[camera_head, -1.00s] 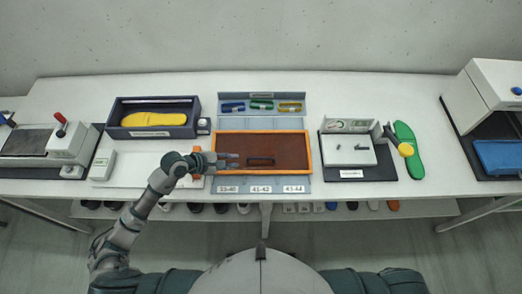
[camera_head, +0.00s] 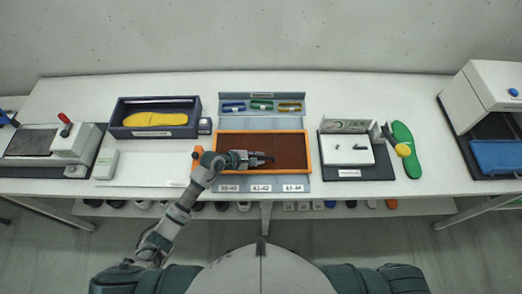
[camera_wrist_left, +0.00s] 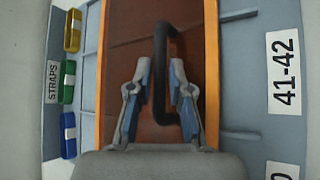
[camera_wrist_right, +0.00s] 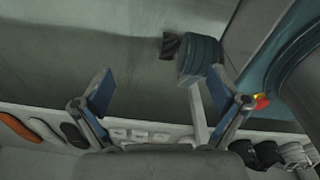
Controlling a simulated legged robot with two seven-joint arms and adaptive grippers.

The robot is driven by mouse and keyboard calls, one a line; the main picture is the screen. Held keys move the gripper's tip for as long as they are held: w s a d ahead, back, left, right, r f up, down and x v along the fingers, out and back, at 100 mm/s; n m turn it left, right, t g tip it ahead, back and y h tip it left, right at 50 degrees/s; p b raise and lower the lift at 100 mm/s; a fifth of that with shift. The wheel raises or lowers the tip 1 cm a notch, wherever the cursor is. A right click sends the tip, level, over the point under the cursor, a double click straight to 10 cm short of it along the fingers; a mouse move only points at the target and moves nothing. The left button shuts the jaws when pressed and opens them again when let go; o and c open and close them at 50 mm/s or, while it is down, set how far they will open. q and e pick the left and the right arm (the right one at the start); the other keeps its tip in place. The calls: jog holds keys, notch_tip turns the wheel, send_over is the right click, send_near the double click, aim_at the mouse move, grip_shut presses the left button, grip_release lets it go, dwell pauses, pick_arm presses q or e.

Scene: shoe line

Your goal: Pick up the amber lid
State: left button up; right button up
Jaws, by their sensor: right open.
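The amber lid (camera_head: 290,147) is a brown see-through panel in an orange frame, lying flat on the grey stand in the middle of the table. Its black bar handle (camera_wrist_left: 159,90) runs between the fingers of my left gripper (camera_wrist_left: 160,72) in the left wrist view. These fingers are drawn close on either side of the handle; whether they touch it is unclear. In the head view, my left gripper (camera_head: 266,158) is over the lid and hides most of the handle. My right gripper (camera_wrist_right: 160,88) is open and empty, away from the lid, and is outside the head view.
Blue, green and yellow straps (camera_head: 262,106) lie behind the lid. A dark tray with a yellow insole (camera_head: 155,119) stands to the left. A small white fixture (camera_head: 346,151) and a green insole (camera_head: 407,150) are to the right. Size labels (camera_head: 261,188) line the front edge.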

pick_arm(q)
jog(key=shift+c, duration=0.3)
jog(key=shift+a, duration=0.1)
grip_shut()
jog(key=shift+r, duration=0.1)
